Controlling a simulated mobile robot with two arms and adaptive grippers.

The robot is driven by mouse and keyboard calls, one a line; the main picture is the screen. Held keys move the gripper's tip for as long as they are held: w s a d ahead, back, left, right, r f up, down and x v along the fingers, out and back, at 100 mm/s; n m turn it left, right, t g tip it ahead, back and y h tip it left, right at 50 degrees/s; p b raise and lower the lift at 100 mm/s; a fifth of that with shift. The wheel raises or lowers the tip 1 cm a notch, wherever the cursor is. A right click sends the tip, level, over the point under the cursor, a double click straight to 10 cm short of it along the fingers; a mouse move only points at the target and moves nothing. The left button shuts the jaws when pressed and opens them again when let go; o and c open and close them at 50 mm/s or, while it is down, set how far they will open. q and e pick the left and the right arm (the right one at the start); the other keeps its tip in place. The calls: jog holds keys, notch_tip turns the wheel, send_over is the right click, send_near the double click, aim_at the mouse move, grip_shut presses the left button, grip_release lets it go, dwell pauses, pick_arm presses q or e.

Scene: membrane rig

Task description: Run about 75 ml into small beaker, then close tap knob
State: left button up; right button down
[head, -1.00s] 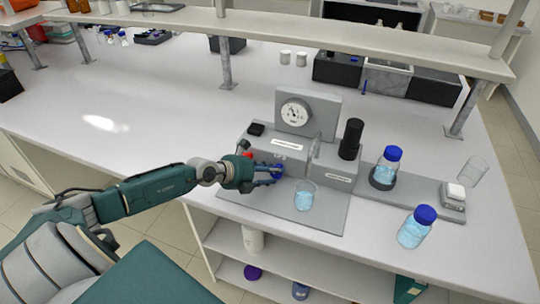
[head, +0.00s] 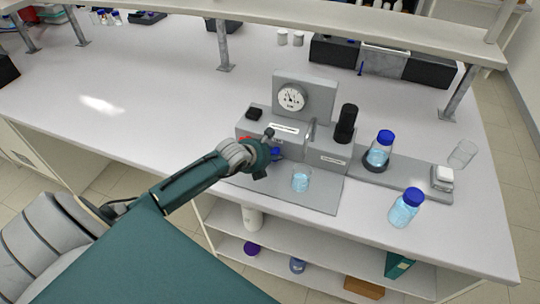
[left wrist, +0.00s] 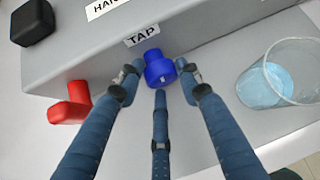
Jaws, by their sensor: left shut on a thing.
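The blue tap knob (left wrist: 160,72) sits on the grey rig's front face under the label "TAP" in the left wrist view. My left gripper (left wrist: 160,75) has its fingers around the knob and is shut on it. In the head view my left gripper (head: 268,155) is at the rig front, and its hand hides most of the knob. The small beaker (head: 301,180) stands upright on the grey base right of the knob, with pale blue liquid in its lower part. It also shows in the left wrist view (left wrist: 280,80); I cannot read its volume. My right gripper is not in view.
A red handle (left wrist: 70,105) is left of the knob. A dial gauge (head: 291,97) stands behind. A blue-capped bottle (head: 379,150) sits on the rig's right part, another (head: 405,208) on the bench. The bench at left is clear.

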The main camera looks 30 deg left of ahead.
pick_arm(q)
jog(key=shift+s+d+f, duration=0.1)
jog(key=shift+d+f, duration=0.05)
jog(key=o, duration=0.8)
jog(key=shift+o, duration=0.2)
jog(key=v, duration=1.2)
jog(key=shift+d, duration=0.1)
